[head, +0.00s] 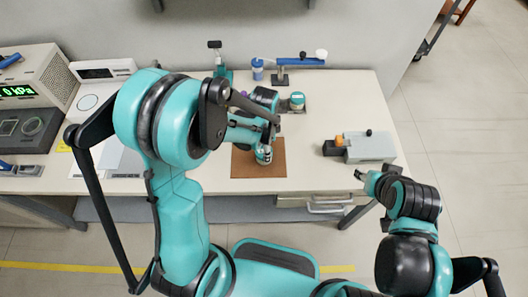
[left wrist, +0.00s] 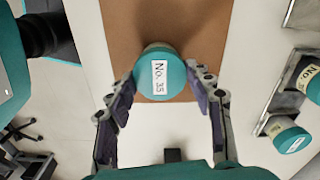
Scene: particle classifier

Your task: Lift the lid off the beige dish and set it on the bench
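The dish's round teal lid, labelled No. 35 (left wrist: 160,72), is seen from above in the left wrist view. A narrow beige edge of the dish (left wrist: 156,46) shows beside it; most of the dish is hidden. My left gripper (left wrist: 160,78) has a fingertip against each side of the lid and looks shut on it. In the head view the lid and dish (head: 263,156) are small and partly covered by my left gripper (head: 262,145), over a brown mat (head: 245,163). My right gripper (head: 361,175) is off the bench's front right; its finger opening is too small to judge.
The bench (head: 330,110) has free room right of the mat. A grey box device (head: 370,147) stands at the right. More teal-lidded containers (left wrist: 292,138) stand near the mat, with a blue-armed stand (head: 298,63) behind. Instruments (head: 30,130) fill the left.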

